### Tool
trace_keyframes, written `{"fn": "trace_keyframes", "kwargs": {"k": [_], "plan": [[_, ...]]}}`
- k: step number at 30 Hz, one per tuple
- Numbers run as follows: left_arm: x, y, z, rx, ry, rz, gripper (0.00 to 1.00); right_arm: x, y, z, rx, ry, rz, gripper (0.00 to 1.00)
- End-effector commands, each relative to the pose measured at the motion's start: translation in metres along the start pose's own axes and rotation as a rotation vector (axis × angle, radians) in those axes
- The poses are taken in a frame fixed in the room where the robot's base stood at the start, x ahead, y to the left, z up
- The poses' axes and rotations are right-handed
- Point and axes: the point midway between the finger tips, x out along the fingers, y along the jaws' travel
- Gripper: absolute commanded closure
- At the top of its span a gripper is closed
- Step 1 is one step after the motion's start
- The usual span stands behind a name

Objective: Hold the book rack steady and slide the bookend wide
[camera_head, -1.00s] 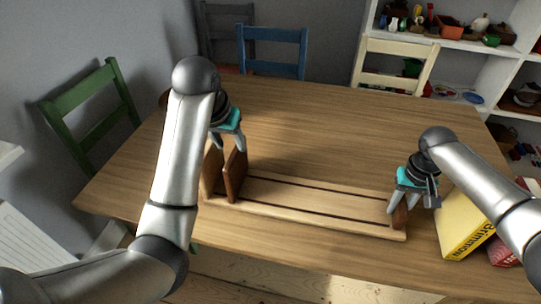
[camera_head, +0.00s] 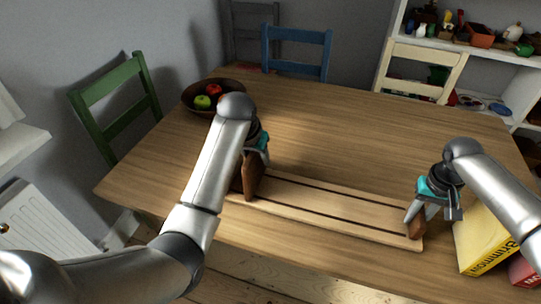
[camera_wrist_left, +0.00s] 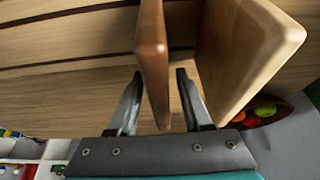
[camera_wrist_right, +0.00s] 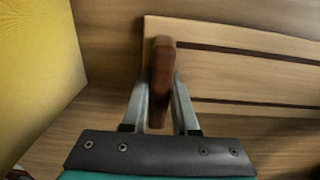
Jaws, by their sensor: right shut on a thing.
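The light wooden book rack (camera_head: 330,206) lies on the table, with two dark slots along its base. A brown upright bookend (camera_head: 252,178) stands near its left end; it also shows in the left wrist view (camera_wrist_left: 152,55), beside a pale end panel (camera_wrist_left: 240,50). My left gripper (camera_wrist_left: 160,85) is open, with one finger on each side of the bookend and small gaps between. My right gripper (camera_wrist_right: 160,95) is shut on the small dark brown end block (camera_wrist_right: 161,70) at the rack's right end; the block also shows in the head view (camera_head: 417,228).
A yellow book (camera_head: 484,240) and a red book (camera_head: 524,270) stand right of the rack, close to my right gripper. A fruit bowl (camera_head: 195,98) sits at the far left. The table (camera_head: 350,130) behind the rack is clear.

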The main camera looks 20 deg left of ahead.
Motion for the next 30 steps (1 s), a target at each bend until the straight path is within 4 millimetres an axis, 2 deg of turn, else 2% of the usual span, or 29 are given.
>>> {"fn": "trace_keyframes", "kwargs": {"k": [2,12,30], "plan": [[-0.0002,0.0001,-0.0002,0.0,0.0,0.0,0.61,0.0009,-0.0002,0.0006,-0.001,-0.002,0.0,1.0],[-0.0004,0.0,-0.0002,0.0,0.0,0.0,0.99,0.0008,-0.0002,0.0006,-0.001,-0.001,0.0,1.0],[-0.0005,0.0,-0.0001,0.0,0.0,0.0,1.0,0.0008,-0.0003,0.0005,-0.001,-0.001,0.0,1.0]]}}
